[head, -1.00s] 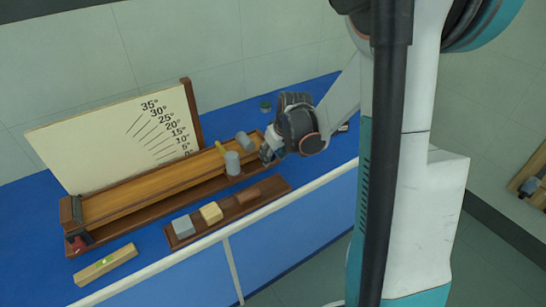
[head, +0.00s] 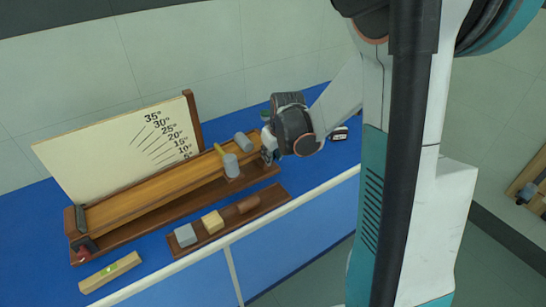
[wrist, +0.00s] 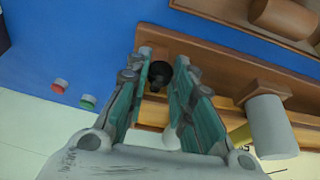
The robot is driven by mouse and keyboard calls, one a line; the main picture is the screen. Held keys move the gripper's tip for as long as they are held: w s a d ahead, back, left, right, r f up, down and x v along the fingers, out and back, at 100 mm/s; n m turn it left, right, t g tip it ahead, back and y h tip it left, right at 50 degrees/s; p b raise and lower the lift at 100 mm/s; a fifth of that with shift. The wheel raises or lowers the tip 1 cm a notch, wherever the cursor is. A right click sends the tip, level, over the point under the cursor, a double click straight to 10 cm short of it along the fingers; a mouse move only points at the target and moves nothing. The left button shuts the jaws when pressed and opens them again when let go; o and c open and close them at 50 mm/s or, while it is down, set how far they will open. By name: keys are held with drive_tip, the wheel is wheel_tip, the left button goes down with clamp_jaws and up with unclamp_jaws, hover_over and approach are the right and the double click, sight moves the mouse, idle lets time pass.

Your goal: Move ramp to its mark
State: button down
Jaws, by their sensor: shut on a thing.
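The ramp (head: 150,188) is a long wooden plank, hinged at its left end over a dark wooden base (head: 262,176). Its right end is lifted a little off the base. Behind it stands a cream scale board (head: 85,160) with angle lines and labels up to 35°. The plank's edge lies low on the scale, near the 5° label, with the 0° label hidden. My gripper (head: 267,155) is at the ramp's right end. In the wrist view my gripper (wrist: 163,58) is shut around a dark round knob (wrist: 160,80) at that end.
A grey cylinder (head: 231,166) is at the ramp's front side near a yellow rod, and another grey cylinder (head: 243,141) lies beyond. A wooden tray (head: 272,200) in front holds several blocks. A level (head: 110,272) lies at front left. Small red and green pieces (wrist: 88,102) lie on the bench.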

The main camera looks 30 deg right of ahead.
drive_tip(key=a+r+h+p, duration=0.2)
drive_tip(key=r+p, duration=0.3)
drive_tip(key=r, duration=0.5)
drive_tip(key=a+r+h+p, duration=0.1)
drive_tip(key=a+r+p, duration=0.3)
drive_tip(key=r, duration=0.6)
drive_tip(key=shift+s+r+n+h+p, duration=0.15)
drive_tip(key=shift+n+h+p, duration=0.25)
drive_tip(key=shift+p, duration=0.6)
drive_tip(key=c, duration=1.4)
unclamp_jaws()
drive_tip(key=shift+a+r, duration=0.1)
drive_tip(key=v, duration=1.1)
drive_tip(key=shift+s+r, duration=0.25)
drive_tip(key=shift+s, duration=0.1)
drive_tip(key=shift+a, duration=0.1)
drive_tip(key=s+a+f+m+t+y+b, duration=0.1)
drive_tip(key=s+a+f+y+b, duration=0.3)
drive_tip(key=s+f+b, duration=0.7)
drive_tip(key=s+a+f+t, duration=0.1)
drive_tip(key=s+f, duration=0.3)
drive_tip(key=s, duration=0.1)
drive_tip(key=shift+s+a+t+y, duration=0.15)
drive_tip(key=shift+a+t+y, duration=0.05)
drive_tip(key=shift+t+y, duration=0.1)
